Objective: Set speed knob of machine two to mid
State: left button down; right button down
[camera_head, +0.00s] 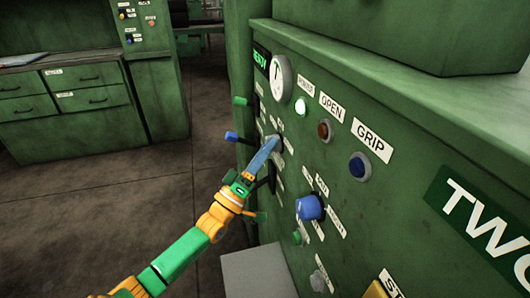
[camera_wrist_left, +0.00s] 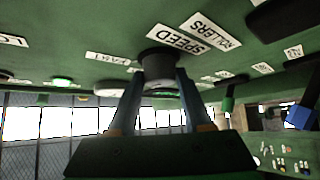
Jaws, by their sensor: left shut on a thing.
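Machine two is the green panel (camera_head: 400,235) on the right of the head view, with a large TWO sign (camera_head: 485,232). My left gripper (camera_head: 274,143) reaches to the panel from below left, with its blue fingers at a knob. In the left wrist view the fingers (camera_wrist_left: 158,88) are shut on the dark round speed knob (camera_wrist_left: 158,62), one on each side. The SPEED label (camera_wrist_left: 173,39) is beside it, with a ROLLERS label (camera_wrist_left: 216,31) farther right. The knob's pointer cannot be made out. My right gripper is not in view.
Levers with green (camera_head: 240,101) and blue (camera_head: 231,136) ends stick out to the left. The floor at left is clear.

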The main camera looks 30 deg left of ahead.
pick_arm(q)
jog(key=shift+r, duration=0.2)
jog(key=c, duration=0.7)
grip_release()
jog(key=o, duration=0.4)
jog(key=shift+w+f, duration=0.1)
jog(key=b+v, duration=0.1)
jog(key=v, duration=0.6)
